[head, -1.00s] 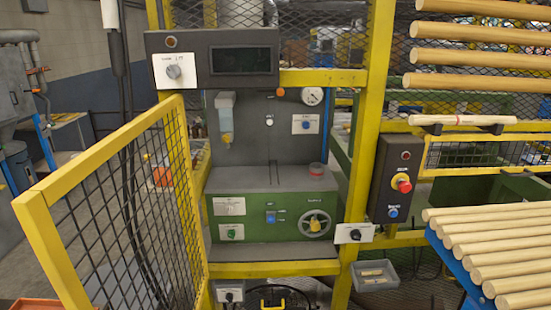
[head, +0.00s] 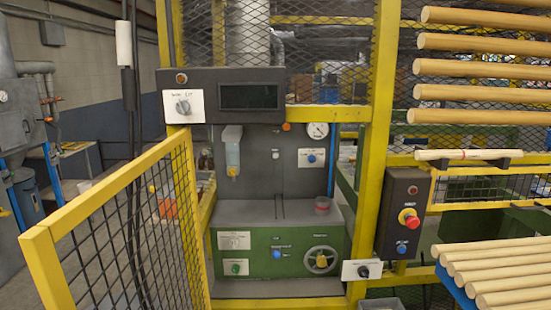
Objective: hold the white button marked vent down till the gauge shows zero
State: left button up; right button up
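A round white-faced gauge (head: 318,130) is at the upper right of the same panel. Its needle reading is too small to tell. Neither of my grippers is in view, and nothing touches the white button.
A yellow mesh gate (head: 125,210) stands open at the left front. A yellow post (head: 375,150) and a dark box with a red stop button (head: 408,217) stand right of the machine. A blue button (head: 311,158) sits below the gauge. Wooden rods (head: 500,265) lie at the right.

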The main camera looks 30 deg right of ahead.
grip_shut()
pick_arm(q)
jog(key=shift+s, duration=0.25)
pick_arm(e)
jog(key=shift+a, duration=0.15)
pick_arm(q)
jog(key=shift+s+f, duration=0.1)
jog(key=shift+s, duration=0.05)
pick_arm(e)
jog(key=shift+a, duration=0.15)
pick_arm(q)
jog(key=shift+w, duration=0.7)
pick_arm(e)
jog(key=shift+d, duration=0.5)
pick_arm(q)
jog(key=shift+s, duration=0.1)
